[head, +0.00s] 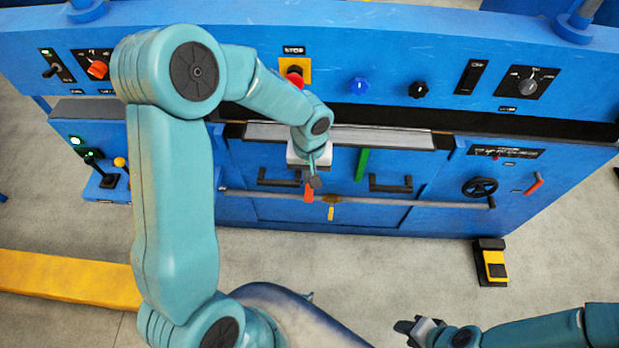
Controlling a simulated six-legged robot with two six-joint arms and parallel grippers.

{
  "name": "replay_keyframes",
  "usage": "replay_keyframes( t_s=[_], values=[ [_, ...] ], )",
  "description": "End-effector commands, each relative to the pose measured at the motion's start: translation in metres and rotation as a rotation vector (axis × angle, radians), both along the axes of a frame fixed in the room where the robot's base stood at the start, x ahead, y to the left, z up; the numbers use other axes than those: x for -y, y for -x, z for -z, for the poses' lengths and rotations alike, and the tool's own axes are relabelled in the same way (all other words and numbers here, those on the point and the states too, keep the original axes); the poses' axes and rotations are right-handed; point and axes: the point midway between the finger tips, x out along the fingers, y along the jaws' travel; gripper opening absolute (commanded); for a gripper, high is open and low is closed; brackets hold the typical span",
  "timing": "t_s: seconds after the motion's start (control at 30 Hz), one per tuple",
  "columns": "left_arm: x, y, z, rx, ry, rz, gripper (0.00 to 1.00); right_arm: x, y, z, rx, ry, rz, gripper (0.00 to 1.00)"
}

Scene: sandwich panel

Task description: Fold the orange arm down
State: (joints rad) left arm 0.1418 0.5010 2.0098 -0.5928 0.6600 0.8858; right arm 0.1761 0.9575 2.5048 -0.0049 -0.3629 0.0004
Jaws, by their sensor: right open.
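The orange arm (309,194) is a short flat piece at the front of the blue panel, by the long grey rail. Only its lower part shows; the rest is hidden behind my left gripper (315,181). That gripper is at the orange arm, seen from behind, so I cannot tell whether its jaws are open or whether they touch it. My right gripper (416,327) is open and empty, low at the bottom right, well away from the panel.
A green bar (361,164) stands upright right of my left gripper, and a small yellow tab (331,212) hangs below the rail (400,202). Black door handles (390,184) flank this area. An orange-red lever (534,184) and black handwheel (480,187) are at right. A yellow pedal (494,264) stands on the floor.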

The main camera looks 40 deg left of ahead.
Motion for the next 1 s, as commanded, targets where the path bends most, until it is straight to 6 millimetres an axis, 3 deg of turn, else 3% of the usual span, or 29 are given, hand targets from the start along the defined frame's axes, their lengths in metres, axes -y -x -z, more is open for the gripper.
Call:
replay_keyframes(
  t_s=[0.23,0.67,0.87,1.0],
  values=[
    [0.000,0.000,0.023,-0.001,0.001,0.000,0.00,0.000,0.000,-0.002,0.000,0.000,0.000,0.40],
    [0.000,-0.001,0.025,0.002,0.000,0.000,0.00,0.000,0.000,-0.001,0.000,0.000,0.000,0.40],
    [0.000,-0.005,0.031,0.018,-0.010,0.000,0.00,0.000,0.000,0.011,0.000,0.000,0.000,0.40],
    [0.001,-0.013,0.039,0.043,-0.025,0.001,0.00,0.000,0.000,0.029,0.000,0.000,0.000,0.40]
  ],
)
